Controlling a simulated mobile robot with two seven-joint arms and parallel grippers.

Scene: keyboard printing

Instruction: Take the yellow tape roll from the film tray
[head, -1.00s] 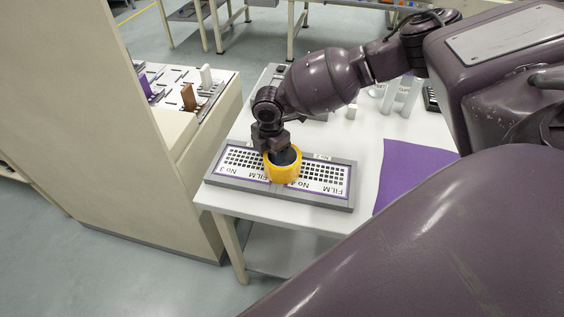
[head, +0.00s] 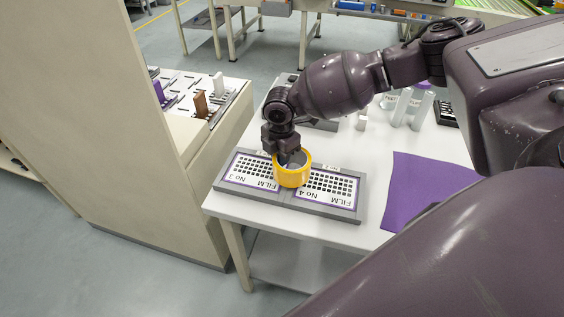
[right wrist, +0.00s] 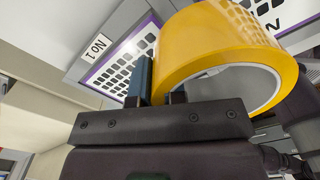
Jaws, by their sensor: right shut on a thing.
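The yellow tape roll (head: 293,177) is over the middle of the grey film tray (head: 334,211), which lies on the white table. My right gripper (head: 287,158) is shut on the roll's wall from the far side. In the right wrist view, the fingers of my right gripper (right wrist: 162,90) pinch the wall of the tape roll (right wrist: 215,42), one finger outside it and one inside the ring. The roll seems to be slightly above the tray; its exact height is hard to tell. It hides the tray's middle. My left gripper is not in view.
A purple sheet (head: 425,190) lies right of the tray. Bottles (head: 408,105) and a small white block (head: 361,122) stand farther back. A tall beige cabinet (head: 130,130) stands left of the table, with a gap at floor level.

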